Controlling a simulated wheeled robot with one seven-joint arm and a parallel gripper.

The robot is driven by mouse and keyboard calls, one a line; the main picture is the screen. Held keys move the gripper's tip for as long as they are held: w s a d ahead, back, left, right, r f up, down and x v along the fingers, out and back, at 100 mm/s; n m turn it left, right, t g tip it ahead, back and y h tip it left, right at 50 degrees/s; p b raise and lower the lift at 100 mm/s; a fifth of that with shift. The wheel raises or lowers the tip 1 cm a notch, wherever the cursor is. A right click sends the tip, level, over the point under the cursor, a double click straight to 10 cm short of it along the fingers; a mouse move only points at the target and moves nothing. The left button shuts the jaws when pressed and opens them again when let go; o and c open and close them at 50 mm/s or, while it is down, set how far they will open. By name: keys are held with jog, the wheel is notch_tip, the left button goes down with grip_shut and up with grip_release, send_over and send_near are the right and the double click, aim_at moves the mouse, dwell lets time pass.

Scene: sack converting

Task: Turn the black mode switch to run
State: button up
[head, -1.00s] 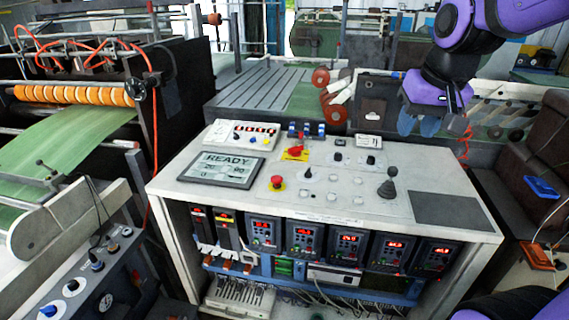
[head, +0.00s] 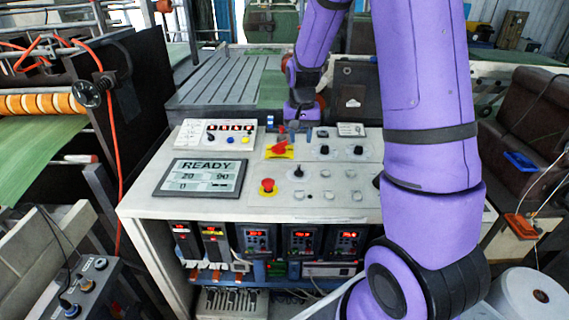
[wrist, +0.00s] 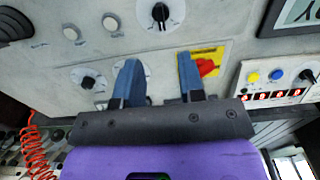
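My gripper (wrist: 158,60) is open and empty above the back of the control desk, its two blue fingers apart. In the head view my gripper (head: 295,132) is small, just behind the red switch. Several black knobs show: one on a white dial (wrist: 160,13) beyond the fingertips, and one to the left of the fingers (wrist: 88,82). Another white dial is partly hidden behind the left finger. In the head view black knobs sit at the back centre (head: 324,150) and to its right (head: 358,150). Labels are too small to tell which is the mode switch.
A red switch on a yellow plate (wrist: 206,67) lies close to the right finger. A red emergency button (head: 267,186) and a READY display (head: 203,177) are on the control desk (head: 150,200). My arm hides the desk's right part.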

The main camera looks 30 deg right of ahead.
aim_at(299, 168)
notch_tip(299, 168, down, 11)
jog(key=shift+r, duration=0.1)
dwell(0.4)
grip_shut()
